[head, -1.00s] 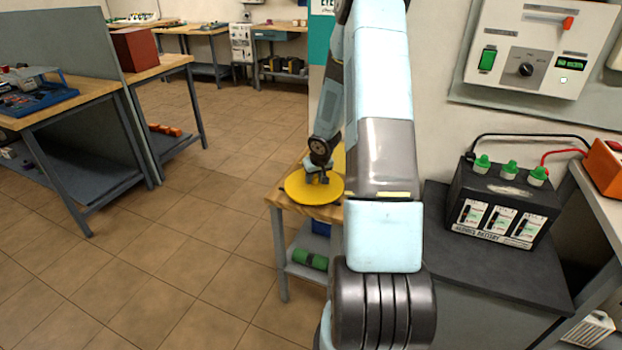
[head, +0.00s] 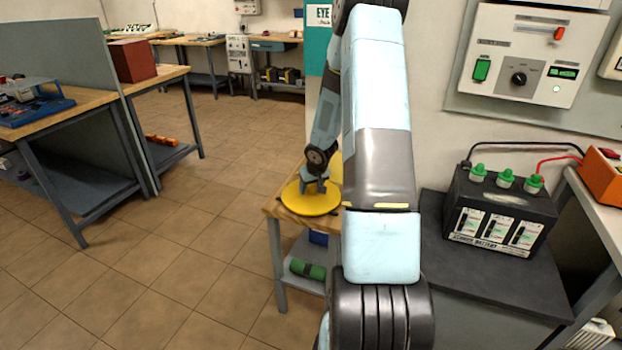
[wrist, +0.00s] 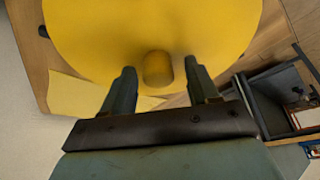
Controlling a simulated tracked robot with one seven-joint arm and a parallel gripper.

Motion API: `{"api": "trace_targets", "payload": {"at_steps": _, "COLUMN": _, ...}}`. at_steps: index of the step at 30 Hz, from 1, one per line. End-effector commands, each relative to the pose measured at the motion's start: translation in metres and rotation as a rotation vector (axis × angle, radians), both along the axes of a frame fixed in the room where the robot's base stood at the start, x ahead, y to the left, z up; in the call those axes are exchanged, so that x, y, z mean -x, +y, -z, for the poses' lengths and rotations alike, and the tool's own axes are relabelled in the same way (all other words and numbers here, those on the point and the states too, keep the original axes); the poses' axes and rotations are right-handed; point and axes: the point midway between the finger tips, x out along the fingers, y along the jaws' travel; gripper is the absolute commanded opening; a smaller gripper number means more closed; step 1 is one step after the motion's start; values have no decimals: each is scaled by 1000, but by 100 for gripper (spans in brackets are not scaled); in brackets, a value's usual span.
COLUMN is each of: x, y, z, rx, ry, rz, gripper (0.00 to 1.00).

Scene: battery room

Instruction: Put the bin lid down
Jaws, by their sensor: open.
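The bin lid (head: 309,203) is a round yellow disc. It lies flat at the small wooden-topped table (head: 272,208), near that table's left edge. In the wrist view the lid (wrist: 150,30) fills the top middle, with its short yellow knob (wrist: 157,69) between my fingers. My gripper (wrist: 158,80) is open, one finger on each side of the knob with a gap on both sides. In the head view my gripper (head: 313,186) is just above the lid's middle. My arm hides the table's right part.
A black battery (head: 498,215) with green caps stands on a dark surface at right, below a wall charger (head: 530,55). A green cylinder (head: 307,270) lies on the small table's lower shelf. A workbench (head: 60,112) is at left. The tiled floor between is clear.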

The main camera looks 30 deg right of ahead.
Motion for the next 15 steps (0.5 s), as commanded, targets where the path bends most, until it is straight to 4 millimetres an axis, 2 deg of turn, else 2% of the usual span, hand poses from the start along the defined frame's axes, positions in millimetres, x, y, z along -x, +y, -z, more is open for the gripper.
{"api": "trace_targets", "payload": {"at_steps": 15, "x": 22, "y": 1, "z": -53, "rx": 1, "ry": -1, "rz": 3, "gripper": 60}}
